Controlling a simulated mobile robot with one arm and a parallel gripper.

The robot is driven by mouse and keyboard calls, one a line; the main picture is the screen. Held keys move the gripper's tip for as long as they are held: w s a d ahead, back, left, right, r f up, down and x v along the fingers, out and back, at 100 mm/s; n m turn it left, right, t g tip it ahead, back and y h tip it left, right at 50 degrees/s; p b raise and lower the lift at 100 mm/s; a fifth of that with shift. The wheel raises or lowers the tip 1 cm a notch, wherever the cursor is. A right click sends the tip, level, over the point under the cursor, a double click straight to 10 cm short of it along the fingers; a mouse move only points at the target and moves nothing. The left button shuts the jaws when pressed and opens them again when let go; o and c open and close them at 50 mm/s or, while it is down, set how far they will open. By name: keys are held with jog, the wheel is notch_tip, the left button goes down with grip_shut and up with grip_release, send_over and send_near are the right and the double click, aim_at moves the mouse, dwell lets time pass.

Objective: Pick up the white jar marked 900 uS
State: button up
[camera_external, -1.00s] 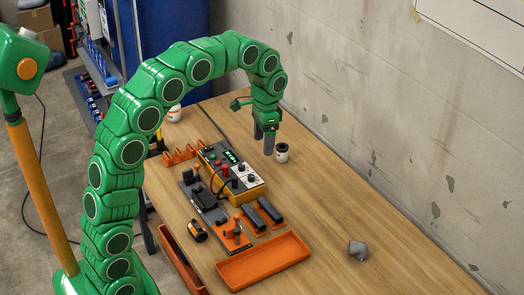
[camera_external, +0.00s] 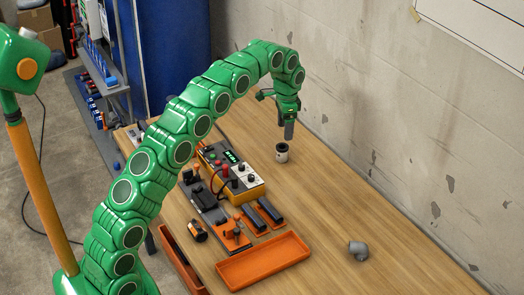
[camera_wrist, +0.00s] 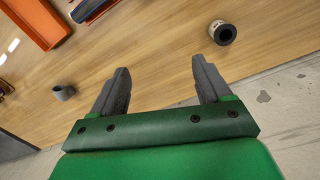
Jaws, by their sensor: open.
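A small white jar with a dark, open-looking top (camera_external: 282,152) stands upright on the wooden table, behind and right of the control box. It also shows in the wrist view (camera_wrist: 222,32), at the upper right; its marking is too small to read. My gripper (camera_external: 289,133) hangs above the table, just above and slightly right of the jar in the external view. In the wrist view its two dark fingers (camera_wrist: 160,78) are spread apart with nothing between them. The jar is beyond the right fingertip, apart from it.
A control box (camera_external: 235,172), dark tool pieces and an orange tray (camera_external: 262,262) occupy the table's left and front. A grey pipe elbow (camera_external: 358,250) lies at the front right. The wall (camera_external: 400,140) runs along the right edge. The table between jar and elbow is clear.

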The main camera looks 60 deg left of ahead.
jog(key=w+a+f, duration=0.4)
jog(key=a+f, duration=0.2)
jog(key=m, duration=0.1)
send_over(280, 152)
jog(key=a, duration=0.3)
jog(key=shift+t, duration=0.3)
jog(key=f, duration=0.8)
jog(key=shift+w+d+f, duration=0.2)
jog(key=shift+w+f, duration=0.1)
jog(key=shift+f, duration=1.2)
jog(key=shift+w+d+f, duration=0.1)
jog(key=shift+d+f, duration=0.05)
jog(key=shift+f, duration=0.8)
jog(key=shift+w+d+f, duration=0.15)
jog(key=shift+d+f, duration=0.05)
jog(key=shift+f, duration=0.7)
jog(key=shift+w+d+f, duration=0.1)
jog(key=shift+d+f, duration=0.05)
jog(key=shift+f, duration=0.8)
jog(key=c, duration=1.1)
jog(key=shift+o, duration=0.2)
jog(key=shift+r, duration=0.1)
